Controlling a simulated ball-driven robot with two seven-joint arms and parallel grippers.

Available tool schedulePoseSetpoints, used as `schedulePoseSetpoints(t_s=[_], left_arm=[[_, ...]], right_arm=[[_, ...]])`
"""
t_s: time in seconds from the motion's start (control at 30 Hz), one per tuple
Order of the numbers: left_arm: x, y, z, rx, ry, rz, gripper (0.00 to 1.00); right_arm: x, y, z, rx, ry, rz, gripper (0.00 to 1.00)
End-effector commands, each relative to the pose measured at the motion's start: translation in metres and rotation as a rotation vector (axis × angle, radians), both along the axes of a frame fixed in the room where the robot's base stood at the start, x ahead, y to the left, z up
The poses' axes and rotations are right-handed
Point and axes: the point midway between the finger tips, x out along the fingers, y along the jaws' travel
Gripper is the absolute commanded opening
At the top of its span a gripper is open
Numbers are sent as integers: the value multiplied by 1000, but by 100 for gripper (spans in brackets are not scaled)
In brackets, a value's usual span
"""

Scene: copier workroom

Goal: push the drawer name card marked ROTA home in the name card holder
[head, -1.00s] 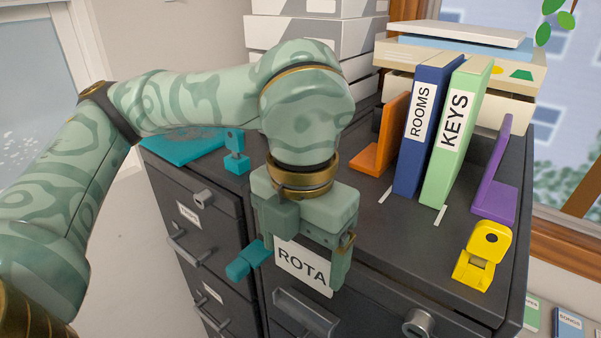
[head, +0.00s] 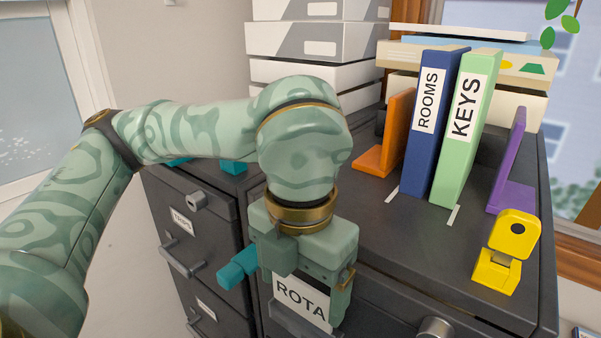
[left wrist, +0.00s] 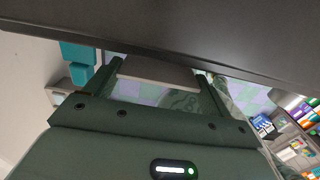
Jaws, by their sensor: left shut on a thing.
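The white ROTA card (head: 300,300) is upright, slightly tilted in the picture, at the front of the right cabinet. My left gripper (head: 303,303) is shut on its side edges, one finger at each side. A dark holder-like piece (head: 292,319) overlaps the card's lower edge; how deep the card sits in it I cannot tell. In the left wrist view the card (left wrist: 156,73) shows as a pale strip between the fingers, close to the dark cabinet front (left wrist: 215,35). My right gripper is not in view.
A teal block (head: 238,267) juts out just left of my left gripper. A round lock (head: 434,328) is at lower right. The left cabinet has handles.

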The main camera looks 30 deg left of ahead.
Motion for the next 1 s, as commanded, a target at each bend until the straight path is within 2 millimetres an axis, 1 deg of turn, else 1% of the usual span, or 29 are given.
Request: schedulePoseSetpoints(t_s=[0.13, 0.3, 0.73, 1.0], left_arm=[[0, 0, 0, 0, 0, 0, 62], [0, 0, -1, 0, -1, 0, 62], [0, 0, 0, 0, 0, 0, 62], [0, 0, -1, 0, 0, -1, 62]], right_arm=[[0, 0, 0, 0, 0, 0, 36], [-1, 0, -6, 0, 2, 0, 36], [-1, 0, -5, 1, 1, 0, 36], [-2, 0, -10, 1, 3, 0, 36]])
